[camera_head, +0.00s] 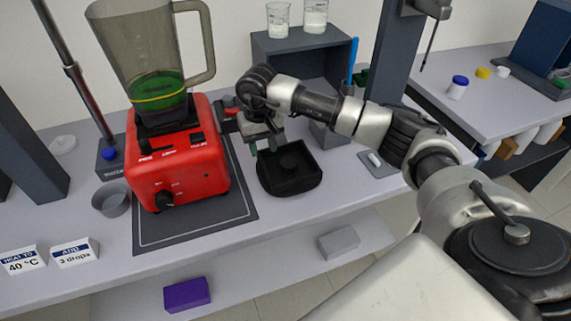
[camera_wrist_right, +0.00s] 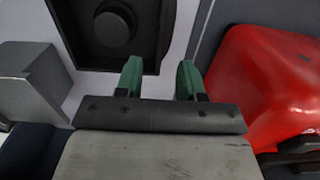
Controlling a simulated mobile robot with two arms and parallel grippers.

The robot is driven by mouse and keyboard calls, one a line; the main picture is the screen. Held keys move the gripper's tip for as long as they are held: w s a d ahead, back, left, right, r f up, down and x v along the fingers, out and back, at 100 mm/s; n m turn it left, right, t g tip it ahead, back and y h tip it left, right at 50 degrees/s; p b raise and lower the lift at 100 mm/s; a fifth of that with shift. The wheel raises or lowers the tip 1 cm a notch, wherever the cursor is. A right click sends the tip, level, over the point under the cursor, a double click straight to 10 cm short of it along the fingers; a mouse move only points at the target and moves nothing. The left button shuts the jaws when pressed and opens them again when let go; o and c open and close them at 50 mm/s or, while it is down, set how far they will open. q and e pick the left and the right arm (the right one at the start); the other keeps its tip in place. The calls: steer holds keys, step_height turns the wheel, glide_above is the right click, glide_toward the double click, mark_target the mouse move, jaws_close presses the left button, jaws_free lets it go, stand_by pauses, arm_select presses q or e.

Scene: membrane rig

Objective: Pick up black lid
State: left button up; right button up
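The black lid (camera_head: 290,172) is a square dark piece with a raised round knob in its middle. It lies on the light bench just right of the red blender base. My right gripper (camera_head: 264,143) is over the lid's back left edge in the head view. In the right wrist view the lid (camera_wrist_right: 112,28) is at the top, knob facing up. The two green fingers of my right gripper (camera_wrist_right: 160,75) are apart with nothing between them, and the lid is ahead and to the left of them. My left gripper is not in view.
The red blender base (camera_head: 178,158) with its jug (camera_head: 155,60) of green liquid stands close left of the lid on a dark mat (camera_head: 240,212). A grey shelf box (camera_head: 300,45) with beakers stands behind. The bench's front edge is close before the lid.

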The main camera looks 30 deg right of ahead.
mark_target(265, 167)
steer(key=shift+s+f, duration=0.35)
steer(key=shift+f, duration=0.4)
steer(key=shift+w+f+p, duration=0.1)
steer(key=shift+f+p, duration=0.2)
steer(key=shift+f, duration=0.1)
steer(key=f, duration=0.1)
steer(key=f+p, duration=0.1)
steer(key=f, duration=0.1)
steer(key=f+p, duration=0.1)
steer(key=shift+s+a+f, duration=0.1)
steer(key=shift+s+f, duration=0.05)
steer(key=shift+s, duration=0.1)
steer(key=shift+f, duration=0.25)
steer(key=shift+w+f, duration=0.1)
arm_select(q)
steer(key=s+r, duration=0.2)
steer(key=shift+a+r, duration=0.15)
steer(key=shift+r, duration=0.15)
arm_select(e)
steer(key=shift+f, duration=0.1)
arm_select(q)
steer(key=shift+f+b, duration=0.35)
steer(key=shift+b, duration=0.1)
arm_select(e)
steer(key=shift+f, duration=0.15)
